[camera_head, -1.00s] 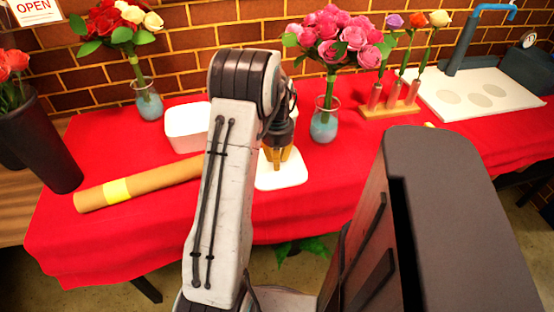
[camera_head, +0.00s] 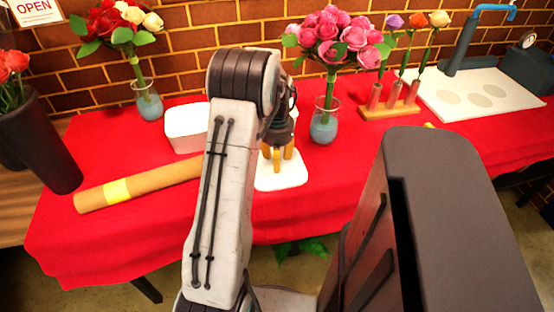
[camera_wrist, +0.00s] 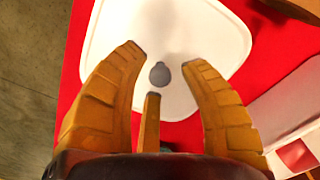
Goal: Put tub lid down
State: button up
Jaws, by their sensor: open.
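The white tub lid (camera_head: 291,174) lies flat on the red tablecloth, below and around my gripper's fingertips in the head view. In the wrist view the lid (camera_wrist: 212,33) fills the upper middle, with a grey knob (camera_wrist: 160,74) at its centre. My gripper (camera_head: 277,160) is open; in the wrist view its yellow fingers (camera_wrist: 158,72) are spread around the knob with gaps on each side. The white tub (camera_head: 185,136) stands left of the lid, partly behind my arm. Part of the tub (camera_wrist: 285,115) also shows at the right of the wrist view.
A brown paper roll (camera_head: 138,184) lies left of my arm. A glass vase with pink roses (camera_head: 324,122) stands right and behind the lid. A wooden stand (camera_head: 391,110) holds single flowers farther right. The red cloth (camera_head: 335,185) right of the lid is clear.

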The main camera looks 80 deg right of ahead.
notch_tip(320, 180, up, 12)
jog(key=p, duration=0.1)
jog(key=shift+f+p, duration=0.25)
jog(key=shift+p, duration=0.05)
jog(key=shift+w, duration=0.1)
jog(key=w+a+r+n, duration=0.2)
jog(key=w+a+n, duration=0.15)
jog(key=w, duration=0.45)
jog(key=w+a+r+n, duration=0.2)
jog(key=w+a, duration=0.2)
jog(key=w, duration=0.3)
jog(key=w+a+r+n+h, duration=0.1)
jog(key=w+a+n, duration=0.2)
jog(key=w+a, duration=0.25)
jog(key=w+a+r+n, duration=0.2)
jog(key=w+a, duration=0.2)
jog(key=a, duration=0.3)
jog(key=s+a+f+n+t, duration=0.1)
jog(key=a+n, duration=0.5)
jog(key=a, duration=0.7)
jog(key=s+a+f+n+t+y, duration=0.1)
jog(key=a+n, duration=0.5)
jog(key=a, duration=0.6)
jog(key=shift+s+a+t, duration=0.35)
jog(key=shift+s+t, duration=0.15)
jog(key=shift+s, duration=0.5)
